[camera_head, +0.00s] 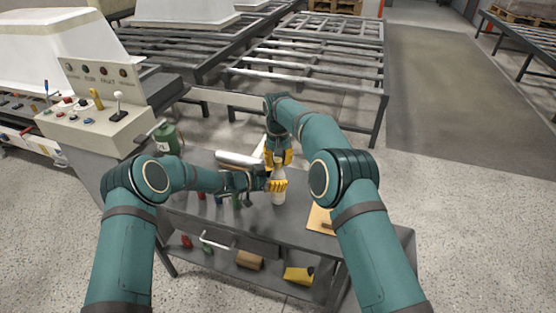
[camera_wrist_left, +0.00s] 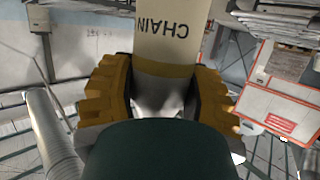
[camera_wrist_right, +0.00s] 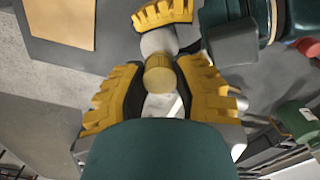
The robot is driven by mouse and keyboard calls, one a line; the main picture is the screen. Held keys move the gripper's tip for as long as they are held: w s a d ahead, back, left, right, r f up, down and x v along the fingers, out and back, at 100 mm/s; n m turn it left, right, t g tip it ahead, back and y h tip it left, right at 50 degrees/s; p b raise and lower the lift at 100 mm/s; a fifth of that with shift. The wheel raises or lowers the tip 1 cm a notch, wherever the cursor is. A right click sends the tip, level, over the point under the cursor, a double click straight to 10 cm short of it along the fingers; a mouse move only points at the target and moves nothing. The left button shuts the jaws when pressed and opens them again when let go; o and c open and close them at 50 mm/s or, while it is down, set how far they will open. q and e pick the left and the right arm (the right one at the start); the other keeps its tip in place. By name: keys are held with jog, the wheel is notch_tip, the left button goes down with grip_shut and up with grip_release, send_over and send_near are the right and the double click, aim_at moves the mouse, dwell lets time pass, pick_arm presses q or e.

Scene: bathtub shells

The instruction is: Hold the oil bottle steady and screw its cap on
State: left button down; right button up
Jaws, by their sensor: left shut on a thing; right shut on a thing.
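The pale oil bottle (camera_head: 279,197) stands upright near the middle of the grey workbench. My left gripper (camera_head: 277,184) is shut around its body from the left. In the left wrist view, the bottle (camera_wrist_left: 170,45) sits between both yellow fingers with the word CHAIN showing upside down. My right gripper (camera_head: 278,157) is above the bottle, pointing down. In the right wrist view, it is shut on the tan ribbed cap (camera_wrist_right: 160,76), over the bottle's pale shoulder (camera_wrist_right: 158,42). I cannot tell whether the cap touches the neck or how far it is threaded.
A flat tan board (camera_head: 320,219) lies on the bench to the right. A green can (camera_head: 168,138) and a silver cylinder (camera_head: 240,159) are at the back left. A control panel (camera_head: 95,115) stands left of the bench. A yellow item (camera_head: 298,274) is on the lower shelf.

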jog(key=m, duration=0.9)
jog(key=shift+m, duration=0.3)
jog(key=m, duration=0.5)
jog(key=shift+m, duration=0.3)
jog(key=m, duration=0.5)
jog(key=shift+m, duration=0.3)
jog(key=m, duration=0.3)
jog(key=shift+m, duration=0.4)
jog(key=m, duration=0.3)
jog(key=shift+m, duration=0.4)
jog(key=m, duration=0.5)
jog(key=shift+f, duration=0.15)
jog(key=shift+m, duration=0.8)
